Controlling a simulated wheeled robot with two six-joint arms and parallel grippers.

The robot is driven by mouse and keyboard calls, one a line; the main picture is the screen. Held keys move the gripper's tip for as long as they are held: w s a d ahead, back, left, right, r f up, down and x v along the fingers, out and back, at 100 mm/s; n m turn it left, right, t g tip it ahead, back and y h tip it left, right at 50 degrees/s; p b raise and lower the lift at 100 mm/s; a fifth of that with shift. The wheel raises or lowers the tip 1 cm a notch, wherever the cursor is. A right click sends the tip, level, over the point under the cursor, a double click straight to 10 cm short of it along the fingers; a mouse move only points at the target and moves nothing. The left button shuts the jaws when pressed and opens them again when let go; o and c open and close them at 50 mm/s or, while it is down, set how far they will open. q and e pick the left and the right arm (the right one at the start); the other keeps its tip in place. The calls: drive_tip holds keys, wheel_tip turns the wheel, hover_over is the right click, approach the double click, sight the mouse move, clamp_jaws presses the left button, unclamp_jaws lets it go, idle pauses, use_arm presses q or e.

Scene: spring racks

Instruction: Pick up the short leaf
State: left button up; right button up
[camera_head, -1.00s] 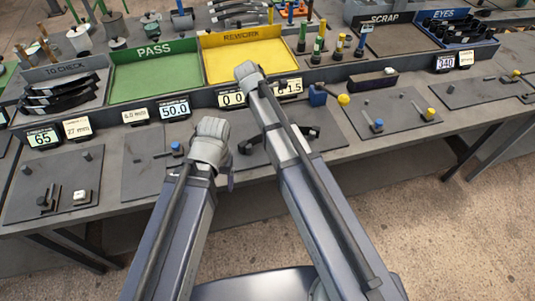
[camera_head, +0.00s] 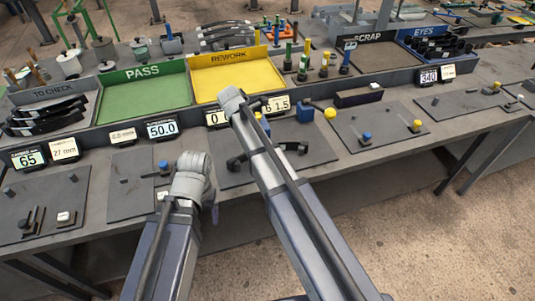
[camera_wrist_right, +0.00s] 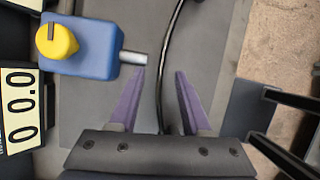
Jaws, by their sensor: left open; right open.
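A dark curved leaf (camera_head: 293,147) lies left to right on the grey mat in the middle of the bench. My right forearm hides its middle. In the right wrist view a thin dark curved strip (camera_wrist_right: 162,95), seemingly this leaf, runs between the fingers of my right gripper (camera_wrist_right: 160,71). These purple fingers are apart, one on each side of it. In the head view that gripper is hidden behind its arm. My left gripper (camera_head: 213,208) shows only partly as a purple piece below its grey wrist joint, near the bench's front edge. It is open and away from the leaf.
A blue block with a yellow knob (camera_wrist_right: 85,42) stands close to the right gripper's left finger. A number display (camera_wrist_right: 18,110) is beside it. Green PASS (camera_head: 145,88) and yellow REWORK (camera_head: 232,75) trays stand behind. Several dark leaves fill the TO CHECK tray (camera_head: 80,90).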

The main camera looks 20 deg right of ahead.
sight(285, 146)
drive_tip(key=b+x, duration=0.4)
drive_tip(key=x, duration=0.1)
drive_tip(key=shift+s+d, duration=0.15)
drive_tip(key=shift+r, duration=0.1)
drive_tip(key=shift+c, duration=0.2)
clamp_jaws()
idle(0.3)
